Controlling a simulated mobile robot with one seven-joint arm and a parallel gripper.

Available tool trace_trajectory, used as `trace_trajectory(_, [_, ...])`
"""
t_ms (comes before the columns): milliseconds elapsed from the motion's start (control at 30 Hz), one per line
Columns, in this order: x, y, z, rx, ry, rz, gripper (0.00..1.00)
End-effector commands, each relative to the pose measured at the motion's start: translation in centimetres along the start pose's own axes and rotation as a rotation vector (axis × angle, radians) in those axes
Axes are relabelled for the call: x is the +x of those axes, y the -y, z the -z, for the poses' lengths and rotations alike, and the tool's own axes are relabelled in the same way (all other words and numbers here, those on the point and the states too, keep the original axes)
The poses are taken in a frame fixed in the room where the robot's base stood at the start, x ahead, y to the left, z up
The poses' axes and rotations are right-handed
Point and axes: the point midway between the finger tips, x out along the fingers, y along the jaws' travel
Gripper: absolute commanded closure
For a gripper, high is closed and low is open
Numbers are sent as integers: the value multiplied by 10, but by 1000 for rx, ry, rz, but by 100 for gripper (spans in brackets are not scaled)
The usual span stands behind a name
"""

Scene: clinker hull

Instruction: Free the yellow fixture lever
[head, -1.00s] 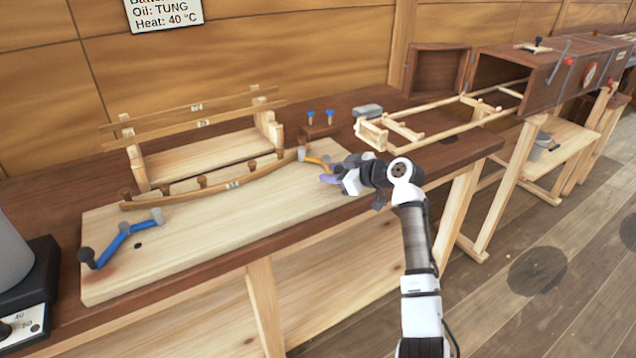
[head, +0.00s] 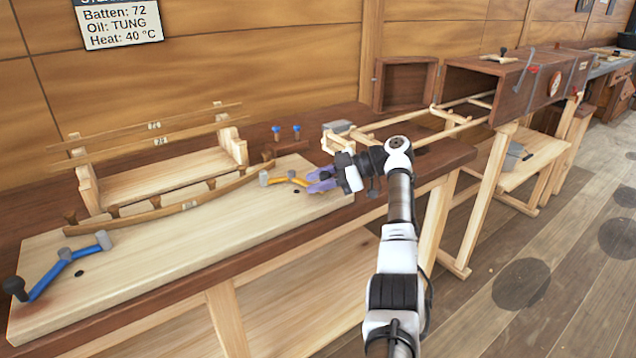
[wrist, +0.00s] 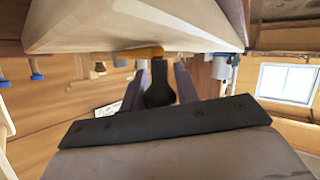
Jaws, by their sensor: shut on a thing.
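The yellow fixture lever (head: 300,182) is at the right end of the pale board (head: 200,235). Its grey end block (head: 264,178) lies just in front of the curved batten's (head: 190,199) right end. My gripper (head: 318,180), with purple fingers, is at the lever's right end. In the wrist view, a black knob (wrist: 158,88) sits between the fingers (wrist: 157,95), with the yellow lever (wrist: 140,53) just beyond it. My gripper is shut on this knob. The fingers hide the knob in the head view.
A blue lever (head: 48,276) with a black knob is at the board's left end. A wooden rack (head: 165,180) with battens stands behind the board. Two blue-topped pegs (head: 286,133) are behind the yellow lever. A wooden frame (head: 400,125) leads into an open box (head: 480,85) at right.

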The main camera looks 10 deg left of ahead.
Motion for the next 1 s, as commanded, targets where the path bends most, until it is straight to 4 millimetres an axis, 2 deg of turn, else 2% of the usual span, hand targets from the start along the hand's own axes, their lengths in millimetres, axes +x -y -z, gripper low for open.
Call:
trace_trajectory(400, [1, -1, 0, -29, -13, 74, 100])
trace_trajectory(1000, [1, -1, -1, -39, -16, 93, 100])
